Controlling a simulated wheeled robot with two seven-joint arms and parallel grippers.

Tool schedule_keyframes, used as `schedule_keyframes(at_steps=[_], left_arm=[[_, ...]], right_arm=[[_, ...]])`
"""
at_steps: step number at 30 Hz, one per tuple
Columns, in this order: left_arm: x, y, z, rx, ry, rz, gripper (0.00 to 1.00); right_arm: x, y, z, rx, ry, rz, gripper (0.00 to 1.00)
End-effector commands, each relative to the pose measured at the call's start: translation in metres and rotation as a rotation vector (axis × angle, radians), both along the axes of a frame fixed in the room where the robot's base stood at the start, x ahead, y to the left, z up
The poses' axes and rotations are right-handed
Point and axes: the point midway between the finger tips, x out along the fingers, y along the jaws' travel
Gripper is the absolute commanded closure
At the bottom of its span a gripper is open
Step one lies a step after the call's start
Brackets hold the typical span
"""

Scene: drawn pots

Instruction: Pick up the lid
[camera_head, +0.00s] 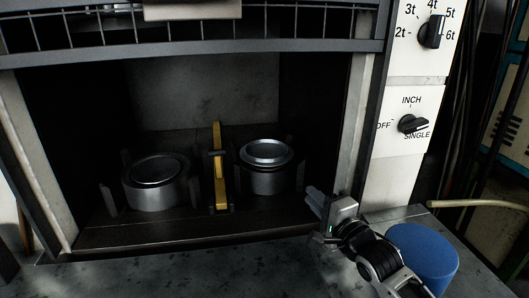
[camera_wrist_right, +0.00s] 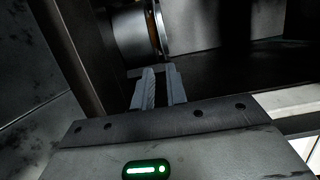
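Two silver metal pots stand inside the dark machine bay. The left pot (camera_head: 155,196) has a round, flat lid (camera_head: 157,170) on top. The right pot (camera_head: 266,180) has a round metal lid (camera_head: 267,152) with a raised rim. My right gripper (camera_head: 315,202) is at the bay's front right edge, to the right of and nearer than the right pot, apart from it. In the right wrist view its fingers (camera_wrist_right: 160,86) are parted with nothing between them. Beyond them are a pot's side (camera_wrist_right: 130,40) and a lid's edge (camera_wrist_right: 160,27). My left gripper is out of view.
A yellow upright bar (camera_head: 218,165) stands between the pots. Small dark posts surround each pot. The bay's right frame (camera_head: 356,120) rises beside my right gripper. A blue cylinder (camera_head: 424,255) stands at the front right. A wire guard (camera_head: 190,28) crosses above the opening.

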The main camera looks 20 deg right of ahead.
Motion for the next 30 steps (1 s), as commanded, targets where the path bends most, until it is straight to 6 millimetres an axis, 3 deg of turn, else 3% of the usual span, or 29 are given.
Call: schedule_keyframes(at_steps=[12,20,30], left_arm=[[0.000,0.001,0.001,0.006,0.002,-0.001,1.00],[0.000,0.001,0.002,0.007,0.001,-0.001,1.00],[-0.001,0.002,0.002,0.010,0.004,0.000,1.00]], right_arm=[[0.084,0.001,0.000,-0.002,0.000,0.000,0.86],[0.103,0.002,0.000,-0.003,0.000,0.001,0.86],[0.147,0.005,0.000,-0.002,0.001,0.001,0.86]])
